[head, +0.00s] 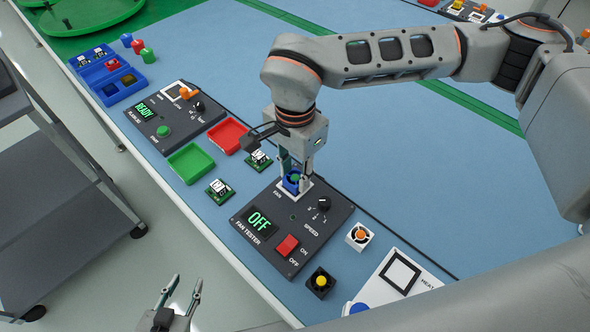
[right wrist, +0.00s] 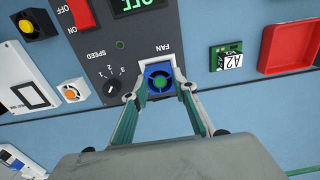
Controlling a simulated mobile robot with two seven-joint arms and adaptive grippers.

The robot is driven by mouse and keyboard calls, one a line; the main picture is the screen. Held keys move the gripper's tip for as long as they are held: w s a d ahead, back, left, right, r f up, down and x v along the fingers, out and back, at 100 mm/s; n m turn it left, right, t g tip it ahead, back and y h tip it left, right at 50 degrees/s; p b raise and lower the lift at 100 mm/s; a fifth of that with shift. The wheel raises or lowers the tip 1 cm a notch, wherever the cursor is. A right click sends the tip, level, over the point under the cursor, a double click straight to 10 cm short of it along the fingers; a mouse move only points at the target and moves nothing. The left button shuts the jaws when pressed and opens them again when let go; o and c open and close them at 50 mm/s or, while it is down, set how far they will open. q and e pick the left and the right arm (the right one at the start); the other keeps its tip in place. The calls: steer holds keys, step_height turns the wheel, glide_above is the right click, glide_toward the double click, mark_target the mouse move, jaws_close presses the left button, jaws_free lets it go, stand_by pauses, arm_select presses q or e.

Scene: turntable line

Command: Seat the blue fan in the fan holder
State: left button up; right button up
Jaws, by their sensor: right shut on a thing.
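The blue fan (head: 292,183) with a green hub is at the fan holder (head: 305,189), a white square frame on the fan tester (head: 268,245). My right gripper (head: 294,178) points down with its fingers on both sides of the fan, shut on it. In the right wrist view the fan (right wrist: 158,87) lies between the fingertips, with the white holder (right wrist: 157,60) showing around its far edge. I cannot tell whether the fan sits fully down. My left gripper (head: 185,285) is open and empty, low in the head view, away from the table.
The tester has an OFF display, a red switch (head: 287,245) and a speed knob (head: 323,205). A white fan (head: 359,236) and a black fan (head: 320,283) stand beside it. Green (head: 191,163) and red (head: 229,136) trays and circuit boards lie to the left.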

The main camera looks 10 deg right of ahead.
steer(key=shift+f, duration=0.2)
steer(key=o, duration=1.1)
step_height(320, 180, up, 12)
steer(key=shift+r, duration=0.1)
